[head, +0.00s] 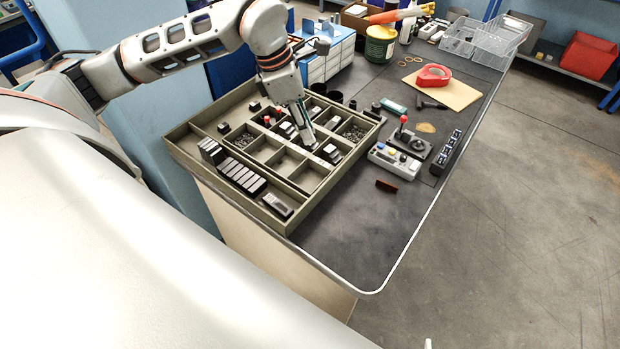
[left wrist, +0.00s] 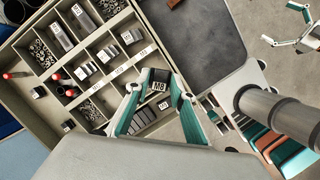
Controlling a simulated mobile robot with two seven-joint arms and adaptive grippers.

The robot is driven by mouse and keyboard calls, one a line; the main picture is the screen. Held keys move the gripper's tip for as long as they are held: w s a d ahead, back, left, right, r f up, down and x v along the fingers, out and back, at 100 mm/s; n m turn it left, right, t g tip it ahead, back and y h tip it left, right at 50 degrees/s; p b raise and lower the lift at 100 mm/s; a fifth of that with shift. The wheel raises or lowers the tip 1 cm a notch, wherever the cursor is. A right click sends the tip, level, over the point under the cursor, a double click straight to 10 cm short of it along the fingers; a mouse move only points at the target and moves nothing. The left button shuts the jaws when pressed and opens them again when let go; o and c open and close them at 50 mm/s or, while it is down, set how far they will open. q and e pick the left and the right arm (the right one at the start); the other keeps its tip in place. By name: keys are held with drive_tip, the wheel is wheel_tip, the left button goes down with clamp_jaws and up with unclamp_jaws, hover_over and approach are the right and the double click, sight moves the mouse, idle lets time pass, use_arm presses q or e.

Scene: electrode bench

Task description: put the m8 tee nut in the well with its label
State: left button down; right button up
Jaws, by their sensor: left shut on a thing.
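My left gripper (left wrist: 156,86) is shut on a dark grey block marked M8, the m8 tee nut (left wrist: 157,77); its mark faces the left wrist camera. In the head view the left gripper (head: 308,145) points down over the middle of the divided tray (head: 178,147), and the nut is hard to make out. In the left wrist view, labels M8 (left wrist: 145,51), M10 (left wrist: 119,70) and M12 (left wrist: 97,88) lie along a divider. Wells on one side of it hold small metal nuts. My right gripper (left wrist: 279,22) is open and empty, away from the tray.
Other wells hold screws, red-topped pieces and a row of dark blocks (head: 240,174). Right of the tray stand a grey button box (head: 394,161) and a red-knobbed lever (head: 403,122). A red tape roll (head: 433,75) sits farther back.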

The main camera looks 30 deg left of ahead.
sight(310, 184)
use_arm(q)
wheel_tip(310, 184, down, 17)
drive_tip(key=shift+f+p, duration=0.1)
drive_tip(key=shift+p, duration=0.2)
idle(0.3)
drive_tip(key=shift+f, duration=0.1)
drive_tip(key=c, duration=2)
unclamp_jaws()
drive_tip(key=shift+a+r, duration=0.1)
drive_tip(key=shift+r, duration=0.3)
drive_tip(key=b+v, duration=0.1)
drive_tip(key=v, duration=1)
drive_tip(key=shift+s+r, duration=0.1)
drive_tip(key=shift+r, duration=0.15)
